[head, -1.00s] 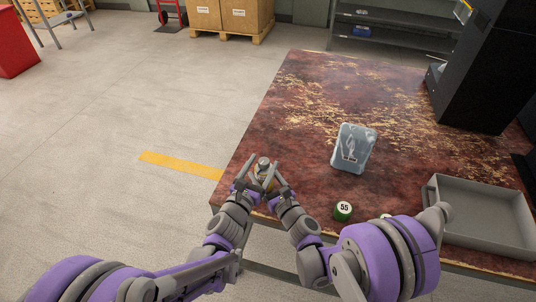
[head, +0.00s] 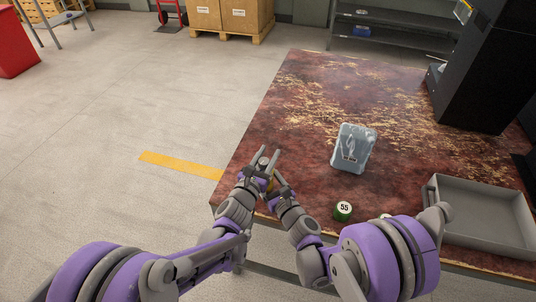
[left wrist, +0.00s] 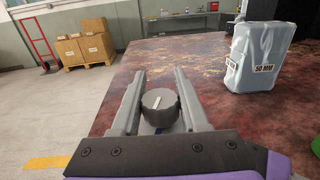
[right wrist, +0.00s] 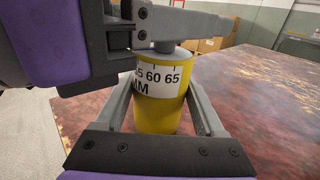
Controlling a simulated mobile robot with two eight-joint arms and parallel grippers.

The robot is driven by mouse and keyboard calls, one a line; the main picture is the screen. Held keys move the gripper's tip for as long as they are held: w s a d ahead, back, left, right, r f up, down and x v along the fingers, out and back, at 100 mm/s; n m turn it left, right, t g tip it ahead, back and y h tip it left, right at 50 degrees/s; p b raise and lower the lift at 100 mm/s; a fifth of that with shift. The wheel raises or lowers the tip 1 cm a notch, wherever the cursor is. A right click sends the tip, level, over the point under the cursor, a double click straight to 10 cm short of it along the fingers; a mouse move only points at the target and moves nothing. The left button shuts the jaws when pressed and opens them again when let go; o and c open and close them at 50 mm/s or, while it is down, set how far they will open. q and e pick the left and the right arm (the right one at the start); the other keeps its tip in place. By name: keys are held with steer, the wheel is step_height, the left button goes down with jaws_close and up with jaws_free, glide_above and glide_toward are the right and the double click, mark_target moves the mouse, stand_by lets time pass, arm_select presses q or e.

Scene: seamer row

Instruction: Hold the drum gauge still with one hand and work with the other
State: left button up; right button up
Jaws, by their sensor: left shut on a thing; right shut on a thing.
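The drum gauge is a yellow upright cylinder (right wrist: 160,115) with a white scale band reading 60, 65 and MM, and a grey knob (left wrist: 160,106) with a white mark on top. In the head view the gauge (head: 271,185) is mostly hidden between my grippers, near the table's left front edge. My right gripper (right wrist: 162,110) is shut on the yellow drum body, one finger on each side. My left gripper (left wrist: 160,100) is shut on the knob above it; it also shows in the head view (head: 264,157).
A pale wrapped block (head: 354,148) labelled 50 MM stands on the worn red table (head: 300,120). A green piece marked 55 (head: 343,211) sits near the front edge. A grey tray (head: 435,200) is at the right, a black machine (head: 485,80) behind it.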

arm_select(q)
jaws_close()
steer(key=shift+r, duration=0.1)
steer(key=shift+m+h, duration=0.3)
steer(key=shift+h, duration=0.1)
steer(key=shift+d+m+g+h, duration=0.15)
steer(key=shift+m+g+h, duration=0.25)
steer(key=shift+g+h, duration=0.1)
steer(key=shift+s, duration=0.1)
steer(key=o, duration=1)
jaws_free()
steer(key=shift+o, duration=0.2)
